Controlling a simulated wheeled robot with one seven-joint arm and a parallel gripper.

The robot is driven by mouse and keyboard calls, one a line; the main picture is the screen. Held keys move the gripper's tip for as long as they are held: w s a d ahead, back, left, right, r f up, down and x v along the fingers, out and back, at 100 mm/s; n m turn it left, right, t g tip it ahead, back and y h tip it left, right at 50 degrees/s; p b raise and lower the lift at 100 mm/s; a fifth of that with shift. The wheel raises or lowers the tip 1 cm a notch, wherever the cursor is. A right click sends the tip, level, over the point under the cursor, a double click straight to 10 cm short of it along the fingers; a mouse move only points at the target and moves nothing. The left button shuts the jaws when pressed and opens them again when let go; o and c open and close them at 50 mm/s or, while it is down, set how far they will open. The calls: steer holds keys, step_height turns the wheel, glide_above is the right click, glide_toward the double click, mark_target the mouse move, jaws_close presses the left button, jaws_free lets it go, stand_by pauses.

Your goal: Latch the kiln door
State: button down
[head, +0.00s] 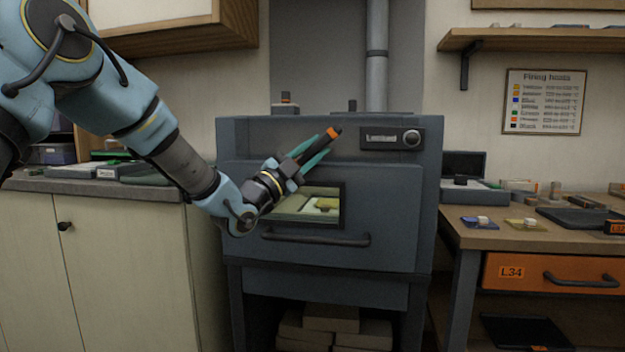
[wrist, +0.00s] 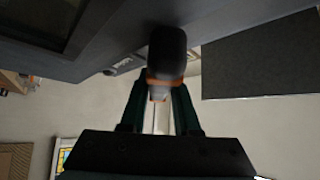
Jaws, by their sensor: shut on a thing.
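The kiln (head: 430,200) is a blue-grey box on legs in the middle of the head view. Its door (head: 390,200) looks closed against the front, with a window and a dark bar handle (head: 318,239). My gripper (head: 322,144) is in front of the door's upper edge, its teal fingers shut on a dark latch lever with an orange band (head: 333,133). The lever slants up to the right. The wrist view shows its dark rounded end (wrist: 167,52) between the fingers (wrist: 158,105). Where the lever joins the kiln is hidden, and I cannot tell whether the latch is engaged.
A yellowish piece (head: 325,203) shows through the kiln window. A control panel (head: 392,138) with a knob is right of the lever. A workbench (head: 500,238) with tiles and trays stands at right, cream cabinets (head: 110,260) at left. A wall cupboard (head: 175,30) hangs above my arm.

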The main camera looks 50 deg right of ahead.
steer(key=n+t+h+b, duration=0.1)
steer(key=n+t+b, duration=0.1)
steer(key=n+b, duration=0.1)
steer(key=f+n+t+b, duration=0.1)
steer(key=n+t+b, duration=0.1)
steer(key=b, duration=0.2)
steer(key=shift+f+n+h, duration=0.15)
steer(key=shift+n+h, duration=0.25)
steer(key=n+t+b, duration=0.4)
steer(key=n, duration=0.1)
steer(key=shift+t, duration=0.4)
steer(key=n+t+y+b, duration=0.1)
steer(key=n+t, duration=0.1)
steer(key=n+t+b, duration=0.2)
steer(key=n, duration=0.1)
steer(key=r+n+t+y+b, duration=0.1)
steer(key=n+t, duration=0.2)
steer(key=shift+y+b, duration=0.3)
steer(key=shift+b, duration=0.05)
steer(key=shift+n+t, duration=0.3)
steer(key=shift+t, duration=0.1)
steer(key=c, duration=0.9)
jaws_free()
steer(key=shift+r, duration=0.1)
steer(key=b+v, duration=0.1)
steer(key=v, duration=1)
steer(key=shift+r, duration=0.15)
